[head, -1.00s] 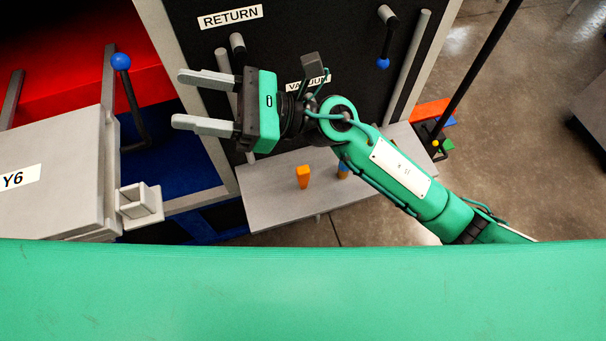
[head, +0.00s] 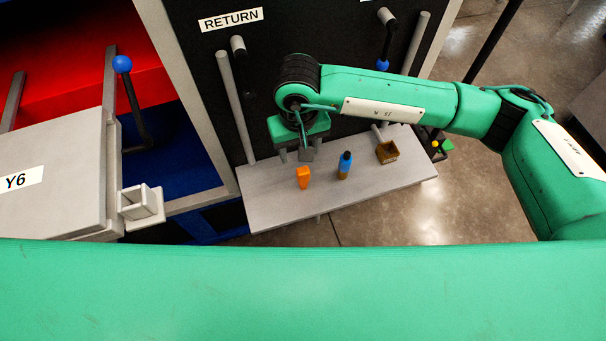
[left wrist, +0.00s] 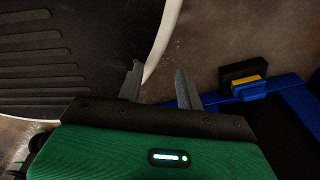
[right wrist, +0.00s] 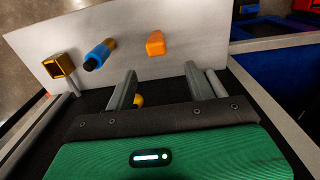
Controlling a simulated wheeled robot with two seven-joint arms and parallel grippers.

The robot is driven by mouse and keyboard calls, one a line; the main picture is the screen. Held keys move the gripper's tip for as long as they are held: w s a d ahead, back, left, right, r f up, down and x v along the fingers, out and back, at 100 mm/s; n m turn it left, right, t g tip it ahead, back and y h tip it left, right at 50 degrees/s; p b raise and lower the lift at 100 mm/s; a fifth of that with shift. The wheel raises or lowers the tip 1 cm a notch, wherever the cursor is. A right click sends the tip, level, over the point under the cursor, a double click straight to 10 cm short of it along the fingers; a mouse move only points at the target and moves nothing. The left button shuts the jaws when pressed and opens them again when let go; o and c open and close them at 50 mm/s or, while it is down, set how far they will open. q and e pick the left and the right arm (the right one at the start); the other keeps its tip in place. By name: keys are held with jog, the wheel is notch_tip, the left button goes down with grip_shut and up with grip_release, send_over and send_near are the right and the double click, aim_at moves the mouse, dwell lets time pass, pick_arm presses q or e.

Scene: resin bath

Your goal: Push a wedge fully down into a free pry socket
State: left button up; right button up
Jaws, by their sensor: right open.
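An orange wedge (head: 303,177) stands on the light grey shelf (head: 265,205); in the right wrist view the wedge (right wrist: 156,44) lies just beyond the fingertips. My right gripper (head: 294,158) is open and empty, pointing down at the shelf's back edge, behind the wedge and apart from it. It also shows in the right wrist view (right wrist: 160,82). A grey square socket (head: 140,203) with a hollow opening sits on the side of the grey Y6 box (head: 60,180). My left gripper (left wrist: 157,75) shows only in the left wrist view, its fingers apart with nothing between them.
A blue bottle with a dark top (head: 345,166) and a small brass-coloured box (head: 387,152) stand on the shelf right of the wedge. A dark panel labelled RETURN (head: 200,60) with handles rises behind. A blue-knobbed lever (head: 130,95) stands behind the Y6 box.

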aim_at(303, 170)
notch_tip(303, 170, down, 5)
jog(key=shift+f+p, duration=0.15)
jog(key=shift+p, duration=0.25)
jog(key=f, duration=0.1)
jog(key=f+p, duration=0.1)
jog(key=f, duration=0.1)
jog(key=f+p, duration=0.1)
jog(key=f, duration=0.1)
jog(key=shift+s+d, duration=0.25)
jog(key=shift+d, duration=0.15)
jog(key=shift+f, duration=0.3)
pick_arm(q)
jog(key=s, duration=0.2)
jog(key=s+r, duration=0.1)
jog(key=s, duration=0.1)
jog(key=shift+a, duration=0.25)
pick_arm(e)
jog(key=shift+c, duration=0.4)
pick_arm(q)
jog(key=shift+w, duration=0.1)
pick_arm(e)
jog(key=c, duration=1)
